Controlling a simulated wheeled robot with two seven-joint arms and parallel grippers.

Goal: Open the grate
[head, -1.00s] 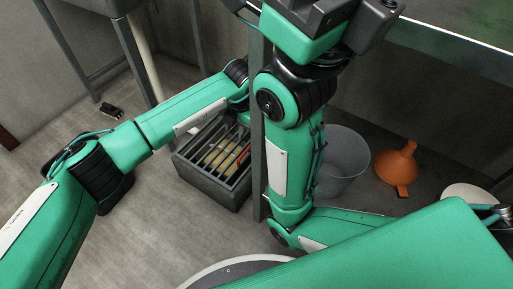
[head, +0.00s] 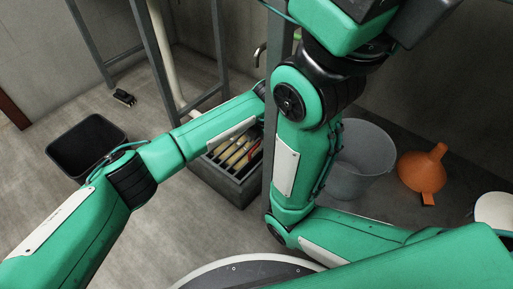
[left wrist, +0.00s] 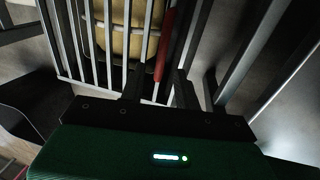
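The grate (head: 236,152) is a set of dark parallel bars over a grey box (head: 222,180) on the floor. Yellowish items and a red piece show between the bars. In the head view my right arm hides the left gripper. The right gripper's fingers are out of view.
A black bin (head: 87,150) stands on the floor at left, near my left arm. A translucent bucket (head: 357,160), an orange funnel (head: 424,168) and a white round item (head: 495,210) are at right. Grey metal legs (head: 160,55) rise behind the box. My right arm stands close in front of the box.

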